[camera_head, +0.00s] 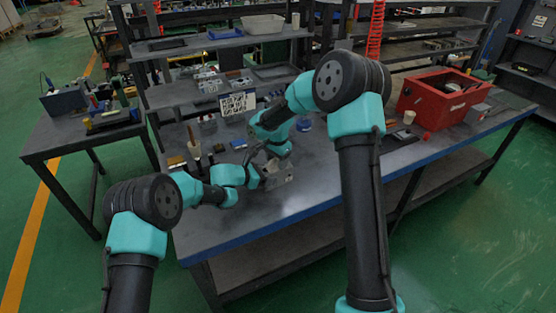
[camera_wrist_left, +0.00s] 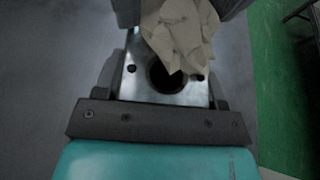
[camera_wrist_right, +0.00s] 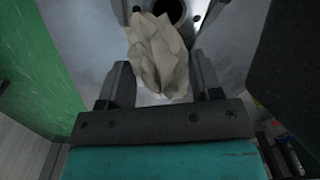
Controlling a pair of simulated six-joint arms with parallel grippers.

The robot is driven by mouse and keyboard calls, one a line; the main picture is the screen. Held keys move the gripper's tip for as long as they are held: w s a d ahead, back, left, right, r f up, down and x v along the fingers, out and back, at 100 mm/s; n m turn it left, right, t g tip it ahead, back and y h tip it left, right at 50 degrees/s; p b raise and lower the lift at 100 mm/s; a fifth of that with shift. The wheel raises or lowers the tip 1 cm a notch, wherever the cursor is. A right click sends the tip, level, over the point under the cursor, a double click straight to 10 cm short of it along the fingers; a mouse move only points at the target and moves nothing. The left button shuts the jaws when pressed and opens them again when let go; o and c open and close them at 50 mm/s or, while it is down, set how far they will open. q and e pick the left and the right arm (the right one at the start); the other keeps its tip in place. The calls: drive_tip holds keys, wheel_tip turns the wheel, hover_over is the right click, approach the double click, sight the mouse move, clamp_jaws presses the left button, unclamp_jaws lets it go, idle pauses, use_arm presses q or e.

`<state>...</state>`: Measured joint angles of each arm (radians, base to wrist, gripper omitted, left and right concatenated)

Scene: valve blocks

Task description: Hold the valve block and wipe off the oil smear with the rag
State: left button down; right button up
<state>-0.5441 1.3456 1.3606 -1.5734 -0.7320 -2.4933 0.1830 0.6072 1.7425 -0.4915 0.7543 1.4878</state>
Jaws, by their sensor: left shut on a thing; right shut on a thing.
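The valve block (camera_head: 283,172) is a grey metal block near the front edge of the bench, mostly hidden by my arms in the head view. In the left wrist view the block (camera_wrist_left: 140,84) shows a bright metal face with a large round bore and small bolt holes. My left gripper (camera_wrist_left: 165,85) is shut on the block. The rag (camera_wrist_right: 158,58) is crumpled and beige, held in my right gripper (camera_wrist_right: 162,85), which is shut on it. The rag (camera_wrist_left: 182,30) lies over the block's face beside the bore and covers part of its rim. No oil smear is visible.
A red toolbox (camera_head: 440,98) stands at the right of the bench. A brush-like handle (camera_head: 193,140) and small items are at the left. The bench front (camera_head: 320,190) is clear.

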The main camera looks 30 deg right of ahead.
drive_tip(key=shift+r, duration=0.1)
drive_tip(key=shift+r, duration=3.45)
use_arm(q)
drive_tip(key=shift+c, duration=0.6)
unclamp_jaws()
drive_tip(key=shift+a, duration=0.1)
drive_tip(key=s+v, duration=0.1)
drive_tip(key=v, duration=1)
drive_tip(key=shift+w+a+r, duration=0.15)
drive_tip(key=shift+w+a, duration=0.25)
drive_tip(key=shift+w, duration=0.1)
